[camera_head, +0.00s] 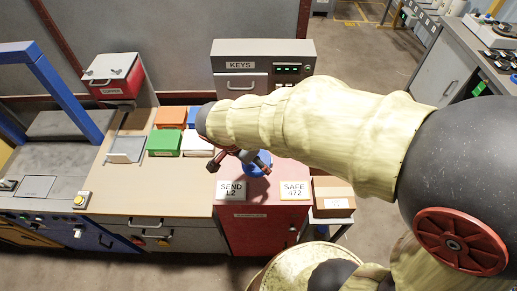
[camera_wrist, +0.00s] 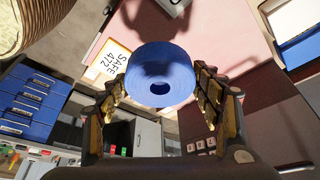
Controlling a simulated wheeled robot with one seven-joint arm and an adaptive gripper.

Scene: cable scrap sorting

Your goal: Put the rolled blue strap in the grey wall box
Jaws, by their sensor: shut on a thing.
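The rolled blue strap (camera_wrist: 160,65) is a thick blue roll with a hole in its middle. My gripper (camera_wrist: 158,90) is shut on it, with a ridged finger on each side in the wrist view. In the head view the strap (camera_head: 257,165) shows partly behind my gripper (camera_head: 258,163), over the red cabinet top. A grey box (camera_head: 292,50) labelled KEYS stands at the back by the wall, with a handled front at left and a small green-lit panel at right. My arm hides the area in front of its right side.
SEND L2 (camera_head: 231,190) and SAFE 472 (camera_head: 295,190) signs lie at the red top's front edge. Green (camera_head: 164,143), orange (camera_head: 170,117) and white (camera_head: 197,145) bins stand left of the arm. A red box (camera_head: 112,77) stands back left. A cardboard box (camera_head: 333,193) sits right.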

